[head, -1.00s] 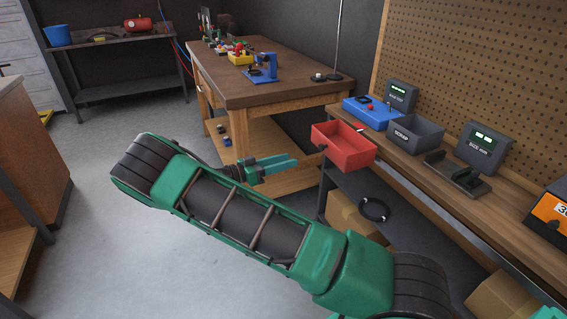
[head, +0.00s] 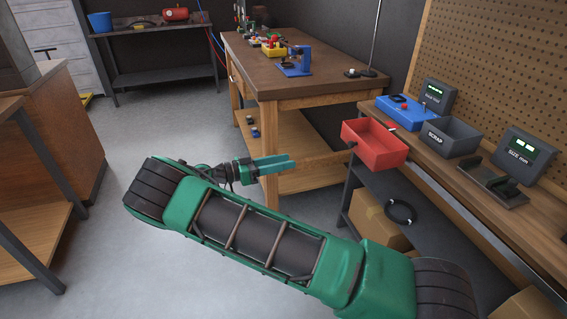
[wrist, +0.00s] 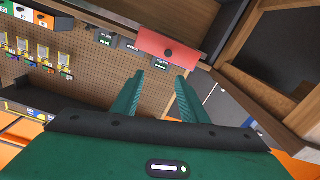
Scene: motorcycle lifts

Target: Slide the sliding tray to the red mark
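The sliding tray appears to be the red open-topped box (head: 375,147) at the near left end of the right-hand bench in the head view. A small dark knob (head: 352,144) is on its left face. The wrist view shows the red face (wrist: 172,46) with its round dark knob (wrist: 169,53) ahead, just beyond my fingertips. My gripper (head: 293,163) is left of the tray, apart from it and empty. Its two teal fingers are spread in the wrist view (wrist: 160,78).
Behind the tray are a blue box (head: 415,113) and a grey SCRAP bin (head: 452,137). A dark fixture (head: 492,184) sits nearer on the bench. A wooden workbench (head: 320,82) stands behind my gripper. Open floor (head: 120,130) lies to the left.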

